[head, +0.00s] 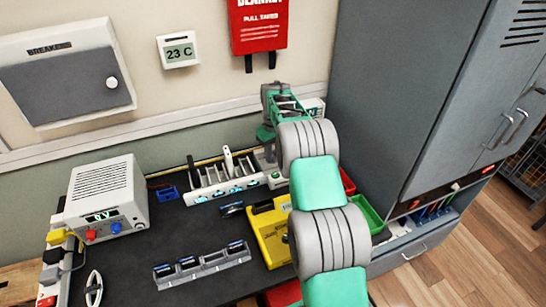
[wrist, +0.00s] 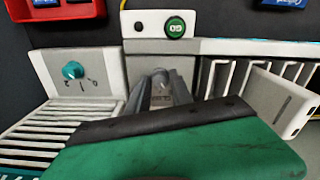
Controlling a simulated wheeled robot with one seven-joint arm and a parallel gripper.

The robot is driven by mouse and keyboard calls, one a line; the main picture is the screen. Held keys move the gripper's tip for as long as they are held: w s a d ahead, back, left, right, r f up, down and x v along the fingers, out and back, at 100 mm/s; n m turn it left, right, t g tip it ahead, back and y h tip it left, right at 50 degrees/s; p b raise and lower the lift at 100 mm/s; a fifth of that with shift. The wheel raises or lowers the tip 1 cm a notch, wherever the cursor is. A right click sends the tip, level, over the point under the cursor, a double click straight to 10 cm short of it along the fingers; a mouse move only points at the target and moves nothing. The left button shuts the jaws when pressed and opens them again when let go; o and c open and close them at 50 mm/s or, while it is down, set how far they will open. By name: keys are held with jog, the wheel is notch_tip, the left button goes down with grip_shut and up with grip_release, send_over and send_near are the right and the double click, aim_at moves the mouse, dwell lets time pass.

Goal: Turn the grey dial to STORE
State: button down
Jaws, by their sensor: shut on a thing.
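My gripper (wrist: 162,92) reaches down onto a grey housing (wrist: 135,52) in the wrist view, its two grey fingers close together. It is shut on what appears to be the grey dial, which is mostly hidden between the fingers. A small label shows there, too blurred to read, so I cannot tell which setting the dial points at. In the head view my gripper (head: 267,150) is at the right end of the white rack, behind my arm; the dial is not clear there.
A round green button (wrist: 176,25) is beside the fingers, and a teal knob (wrist: 73,70) sits on a white box. A yellow device (head: 268,235) and a grey tray (head: 205,268) stand on the dark bench.

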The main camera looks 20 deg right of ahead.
aim_at(273, 157)
jog(key=shift+n, duration=0.9)
jog(key=c, duration=1.1)
grip_release()
jog(key=shift+c, duration=0.2)
jog(key=shift+r, duration=0.15)
notch_tip(273, 157, up, 8)
jog(key=shift+f+b, duration=0.2)
jog(key=shift+b, duration=0.5)
